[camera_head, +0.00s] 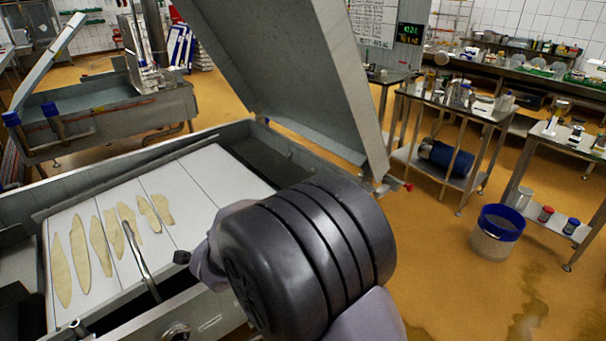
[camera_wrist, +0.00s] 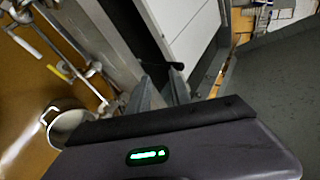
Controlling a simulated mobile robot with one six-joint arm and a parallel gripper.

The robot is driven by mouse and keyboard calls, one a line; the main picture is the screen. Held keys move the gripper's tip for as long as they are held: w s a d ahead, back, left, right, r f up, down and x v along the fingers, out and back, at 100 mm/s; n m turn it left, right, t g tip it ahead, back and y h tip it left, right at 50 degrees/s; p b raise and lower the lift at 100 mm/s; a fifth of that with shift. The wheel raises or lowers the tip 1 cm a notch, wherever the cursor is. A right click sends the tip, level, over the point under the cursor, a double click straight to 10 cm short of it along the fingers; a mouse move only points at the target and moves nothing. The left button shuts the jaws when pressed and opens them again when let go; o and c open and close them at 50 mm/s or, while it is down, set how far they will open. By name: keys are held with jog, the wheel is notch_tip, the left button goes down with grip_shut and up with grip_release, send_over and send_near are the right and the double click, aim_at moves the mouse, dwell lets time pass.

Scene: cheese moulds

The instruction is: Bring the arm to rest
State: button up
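My arm reaches across the middle of the head view, and its large dark joint hides most of what lies beyond it. In the wrist view, the two grey fingers of my gripper (camera_wrist: 164,88) point away from the camera, close to each other. I see nothing held between them, but whether they are apart or touching at the tips is unclear. The gripper is over or beside the steel vat (camera_head: 120,165) with the raised lid (camera_head: 290,75). Its exact height above the vat cannot be told.
White boards (camera_head: 185,190) in the vat bear several pale, flat, elongated pieces (camera_head: 100,245). The lid stands close behind my arm. Steel tables (camera_head: 455,105) with equipment stand at the right. A blue-rimmed bucket (camera_head: 497,232) is on the orange floor, which has free room around it.

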jog(key=s+d+r+n+y, duration=0.2)
jog(key=s+d+r+n, duration=0.3)
jog(key=d+r, duration=0.8)
jog(key=s+d+n+g+h, duration=0.1)
jog(key=s+d, duration=0.4)
jog(key=s, duration=0.3)
jog(key=s+d+r+n+g+h, duration=0.1)
jog(key=s+d+n, duration=0.1)
jog(key=s+d, duration=0.4)
jog(key=s+d+r+n+g, duration=0.1)
jog(key=s+d, duration=0.4)
jog(key=s, duration=0.6)
jog(key=shift+s+d+g+h, duration=0.2)
jog(key=shift+g+h, duration=0.1)
jog(key=shift+h, duration=0.1)
